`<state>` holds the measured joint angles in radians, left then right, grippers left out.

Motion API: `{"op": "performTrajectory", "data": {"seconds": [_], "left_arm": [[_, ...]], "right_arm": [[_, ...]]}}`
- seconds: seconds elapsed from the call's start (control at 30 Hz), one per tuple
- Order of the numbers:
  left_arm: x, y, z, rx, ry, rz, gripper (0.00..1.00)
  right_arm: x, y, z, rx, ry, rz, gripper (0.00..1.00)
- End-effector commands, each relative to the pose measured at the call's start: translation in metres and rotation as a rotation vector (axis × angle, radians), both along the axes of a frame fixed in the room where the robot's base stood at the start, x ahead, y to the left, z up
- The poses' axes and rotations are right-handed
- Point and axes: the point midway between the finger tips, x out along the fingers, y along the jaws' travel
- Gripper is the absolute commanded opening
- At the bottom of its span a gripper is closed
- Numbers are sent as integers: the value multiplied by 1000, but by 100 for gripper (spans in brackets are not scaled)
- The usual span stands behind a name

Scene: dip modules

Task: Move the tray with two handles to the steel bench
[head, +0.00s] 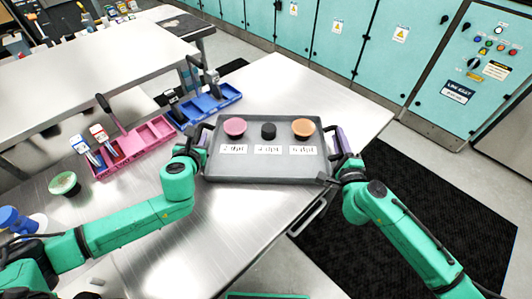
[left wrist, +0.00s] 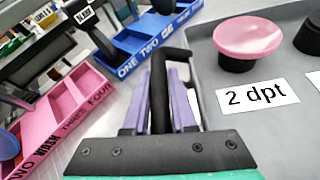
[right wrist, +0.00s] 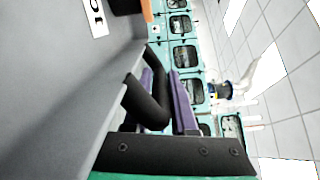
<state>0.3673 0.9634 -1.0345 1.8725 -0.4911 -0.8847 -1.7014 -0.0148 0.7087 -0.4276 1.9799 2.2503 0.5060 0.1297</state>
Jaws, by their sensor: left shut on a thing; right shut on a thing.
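The grey tray (head: 265,170) has a black handle at each end. It carries a pink-topped piece (head: 235,127), a black piece (head: 268,130) and an orange-topped piece (head: 304,127), with white labels in front, one reading "2 dpt" in the left wrist view (left wrist: 257,96). The tray is over the right part of a steel bench (head: 215,245); I cannot tell whether it touches the top. My left gripper (head: 203,138) is shut on the left handle, its purple fingers around the black bar (left wrist: 160,85). My right gripper (head: 339,148) is shut on the right handle (right wrist: 148,95).
A pink bin (head: 135,150) and a blue bin (head: 207,107) stand left of the tray. A green-topped piece (head: 64,184) and a blue object (head: 15,218) are further left. Teal cabinets (head: 340,35) line the back. A black mat (head: 400,220) lies on the floor right.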

Motion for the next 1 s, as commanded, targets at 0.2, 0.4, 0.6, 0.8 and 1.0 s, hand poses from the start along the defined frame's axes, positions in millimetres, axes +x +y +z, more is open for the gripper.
{"op": "performTrajectory", "data": {"seconds": [0.2, 0.4, 0.6, 0.8, 1.0], "left_arm": [[0, 1, 0, 1, 0, 2, 55], [-1, 0, 0, 0, 0, 1, 55], [-30, -3, 11, 1, 2, -1, 55], [-81, -8, 32, 3, 3, -2, 55], [-109, -10, 44, 2, 2, 2, 55]], "right_arm": [[0, -1, 0, -1, -1, -2, 55], [0, 0, 0, 0, 0, -1, 55], [0, 0, 0, 0, 0, 0, 55], [0, 0, 0, 0, 0, 0, 55], [0, 0, 0, 0, 0, 0, 55]]}}
